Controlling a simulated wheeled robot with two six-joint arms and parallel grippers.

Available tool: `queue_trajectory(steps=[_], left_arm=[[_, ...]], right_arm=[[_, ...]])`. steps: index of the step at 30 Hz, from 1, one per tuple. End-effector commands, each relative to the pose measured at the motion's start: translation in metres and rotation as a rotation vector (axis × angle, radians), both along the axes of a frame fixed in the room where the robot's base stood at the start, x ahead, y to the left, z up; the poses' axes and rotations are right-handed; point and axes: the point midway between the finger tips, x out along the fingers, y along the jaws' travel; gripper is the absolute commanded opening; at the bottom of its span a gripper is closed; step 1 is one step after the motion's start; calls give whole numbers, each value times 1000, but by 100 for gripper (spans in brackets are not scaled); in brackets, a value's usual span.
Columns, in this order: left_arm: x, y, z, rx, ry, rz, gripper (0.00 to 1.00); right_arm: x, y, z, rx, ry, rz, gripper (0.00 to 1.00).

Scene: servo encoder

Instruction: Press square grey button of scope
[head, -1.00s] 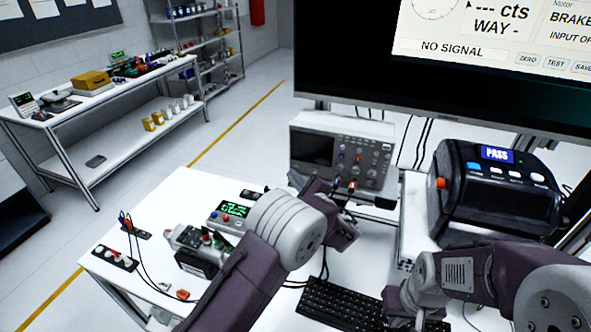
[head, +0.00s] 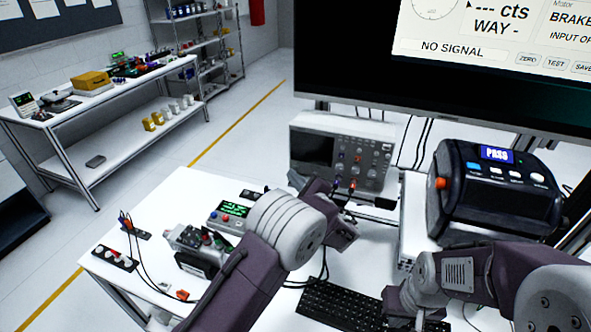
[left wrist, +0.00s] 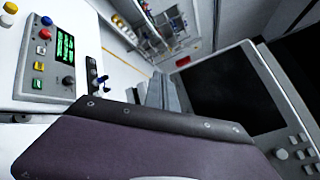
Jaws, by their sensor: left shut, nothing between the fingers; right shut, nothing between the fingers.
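The scope (head: 345,150) is a grey box with a dark screen on its left and knobs and small buttons on its right. Its screen (left wrist: 225,88) and part of its panel also show in the left wrist view. I cannot pick out the square grey button for certain. My left gripper (head: 297,179) is shut and empty, near the scope's lower left corner. Its grey fingers also show in the left wrist view (left wrist: 165,95), beside the screen's edge; contact cannot be told. My right gripper (head: 402,308) is shut and empty, low by the keyboard, its tips partly hidden.
A black tester (head: 500,190) reading PASS stands right of the scope. A large monitor (head: 340,60) hangs behind. A keyboard (head: 340,305) lies in front. A box with a green display (head: 230,212) and a servo fixture (head: 195,245) with cables stand left of my left arm.

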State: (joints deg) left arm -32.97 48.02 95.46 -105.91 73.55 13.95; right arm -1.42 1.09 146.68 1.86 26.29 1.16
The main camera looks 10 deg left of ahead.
Motion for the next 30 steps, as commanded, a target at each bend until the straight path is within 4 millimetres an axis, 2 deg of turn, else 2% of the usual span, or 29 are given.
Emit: queue_trajectory(steps=[30], left_arm=[[9,-2,0,0,0,0,0]], right_arm=[[0,0,-7,0,0,0,0]])
